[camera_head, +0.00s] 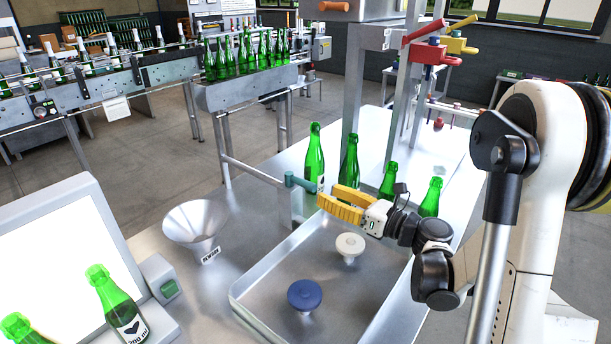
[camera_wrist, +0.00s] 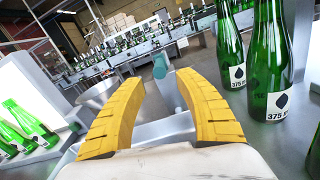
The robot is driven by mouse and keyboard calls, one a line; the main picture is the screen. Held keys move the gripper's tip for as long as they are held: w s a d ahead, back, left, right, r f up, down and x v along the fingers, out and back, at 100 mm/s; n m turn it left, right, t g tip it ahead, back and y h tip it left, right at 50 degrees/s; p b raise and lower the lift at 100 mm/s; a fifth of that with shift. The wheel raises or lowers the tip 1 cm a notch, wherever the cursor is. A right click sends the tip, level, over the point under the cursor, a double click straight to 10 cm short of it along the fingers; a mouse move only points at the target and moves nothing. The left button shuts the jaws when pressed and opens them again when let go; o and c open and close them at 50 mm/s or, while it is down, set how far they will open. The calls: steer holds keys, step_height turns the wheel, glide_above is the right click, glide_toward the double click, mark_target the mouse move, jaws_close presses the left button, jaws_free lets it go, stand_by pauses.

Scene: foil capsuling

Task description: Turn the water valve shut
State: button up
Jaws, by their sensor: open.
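A valve with a teal handle (camera_head: 300,182) sits on a metal post behind the sink tray's far-left corner. No label shows which valve carries water. The teal handle also shows in the wrist view (camera_wrist: 160,66), straight ahead between the fingertips. My gripper (camera_head: 330,202) has yellow fingers, spread apart and empty, just right of the teal handle. In the wrist view my gripper (camera_wrist: 159,82) shows a clear gap between its fingers. The handle appears beyond the fingertips; whether they touch it I cannot tell.
Green bottles (camera_head: 315,158) stand close behind my gripper. A funnel (camera_head: 196,222) stands left. Red (camera_head: 425,54) and yellow (camera_head: 457,46) handles are at upper right.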

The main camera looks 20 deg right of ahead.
mark_target(293, 178)
steer(key=p+x, duration=0.2)
steer(key=x, duration=0.8)
steer(key=shift+w+a, duration=0.2)
steer(key=shift+w, duration=0.05)
jaws_close()
